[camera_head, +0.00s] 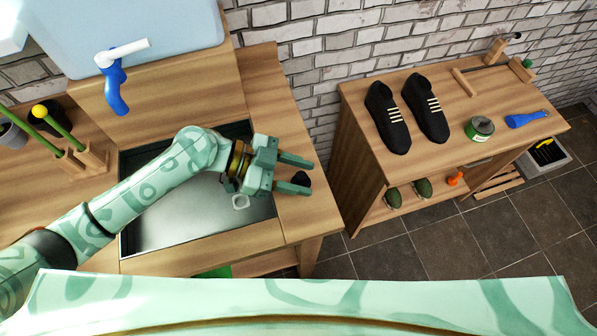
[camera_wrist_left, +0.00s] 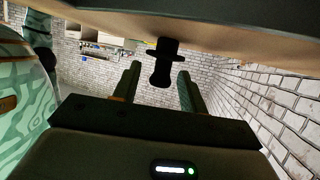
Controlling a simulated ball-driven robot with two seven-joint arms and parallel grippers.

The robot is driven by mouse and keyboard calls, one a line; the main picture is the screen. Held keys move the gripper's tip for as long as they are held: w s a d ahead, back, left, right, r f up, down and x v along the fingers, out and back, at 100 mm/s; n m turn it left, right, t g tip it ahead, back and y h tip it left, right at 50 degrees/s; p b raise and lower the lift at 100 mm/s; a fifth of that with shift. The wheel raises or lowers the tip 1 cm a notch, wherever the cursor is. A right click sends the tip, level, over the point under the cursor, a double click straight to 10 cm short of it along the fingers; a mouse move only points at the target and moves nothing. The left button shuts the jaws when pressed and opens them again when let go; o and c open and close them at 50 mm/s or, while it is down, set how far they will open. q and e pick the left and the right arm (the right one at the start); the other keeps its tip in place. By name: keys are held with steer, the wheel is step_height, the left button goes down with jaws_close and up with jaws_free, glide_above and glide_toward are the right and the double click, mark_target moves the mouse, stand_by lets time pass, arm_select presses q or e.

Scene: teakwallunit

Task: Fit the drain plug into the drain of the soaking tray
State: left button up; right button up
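The soaking tray (camera_head: 165,235) is a grey metal basin set into the wooden bench. Its drain (camera_head: 241,201) shows as a pale ring near the tray's right side, partly beside my forearm and gripper. The black drain plug (camera_head: 301,179) stands on the wooden strip right of the tray. My left gripper (camera_head: 294,175) is open, its two fingers to either side of the plug. In the left wrist view the picture is upside down: the plug (camera_wrist_left: 162,65) is between and slightly beyond the open fingertips (camera_wrist_left: 159,80), with gaps on both sides. My right gripper is out of view.
Green rods in a wooden holder (camera_head: 80,160) are at the left. A separate wooden shelf unit (camera_head: 365,100) at the right holds black shoes (camera_head: 387,118), a green tin (camera_head: 481,128) and a blue torch-like object (camera_head: 525,120).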

arm_select(q)
steer(key=shift+r, duration=0.1)
steer(key=v, duration=0.7)
steer(key=shift+a, duration=0.25)
